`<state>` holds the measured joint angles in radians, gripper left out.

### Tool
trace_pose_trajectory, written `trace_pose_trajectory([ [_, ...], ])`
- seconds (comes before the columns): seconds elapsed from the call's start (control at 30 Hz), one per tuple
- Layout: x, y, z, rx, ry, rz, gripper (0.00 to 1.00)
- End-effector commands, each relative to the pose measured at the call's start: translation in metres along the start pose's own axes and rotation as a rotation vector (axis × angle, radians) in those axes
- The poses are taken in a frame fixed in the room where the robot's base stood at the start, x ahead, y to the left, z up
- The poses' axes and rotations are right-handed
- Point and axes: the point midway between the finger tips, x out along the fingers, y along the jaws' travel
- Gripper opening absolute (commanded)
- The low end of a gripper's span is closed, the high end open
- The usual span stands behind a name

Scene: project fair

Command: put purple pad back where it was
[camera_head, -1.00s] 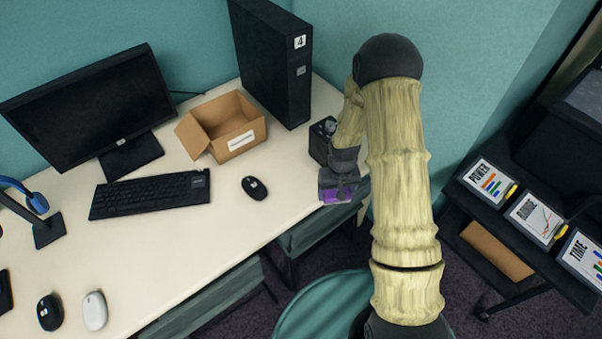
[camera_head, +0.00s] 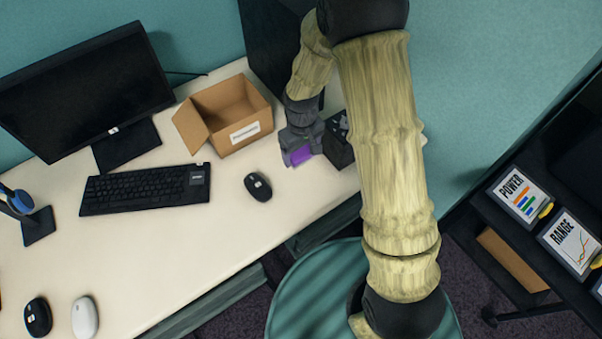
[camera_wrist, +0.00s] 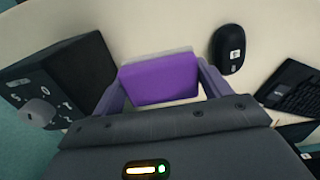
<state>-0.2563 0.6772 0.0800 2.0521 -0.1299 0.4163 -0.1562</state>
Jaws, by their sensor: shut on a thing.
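The purple pad (camera_head: 302,155) is held between the fingers of my gripper (camera_head: 298,148). In the wrist view the pad (camera_wrist: 160,79) fills the gap between the two fingers of my gripper (camera_wrist: 160,85). The pad is over the pale desk (camera_head: 215,235), left of a black box with white marks on it (camera_head: 337,140). I cannot tell whether the pad touches the desk.
A black mouse (camera_head: 258,187) lies left of the gripper; it also shows in the wrist view (camera_wrist: 229,50). An open cardboard box (camera_head: 237,137) stands behind it. A keyboard (camera_head: 135,190) and monitor (camera_head: 85,92) are farther left. The front middle of the desk is clear.

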Motion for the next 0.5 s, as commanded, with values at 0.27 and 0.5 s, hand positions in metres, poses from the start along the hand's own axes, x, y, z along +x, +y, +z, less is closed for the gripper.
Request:
trace_pose_trajectory([
  [0.27,0.032,0.003,0.002,0.008,-0.005,-0.001,0.55],
  [0.5,0.062,-0.002,-0.001,-0.003,0.000,0.000,0.55],
])
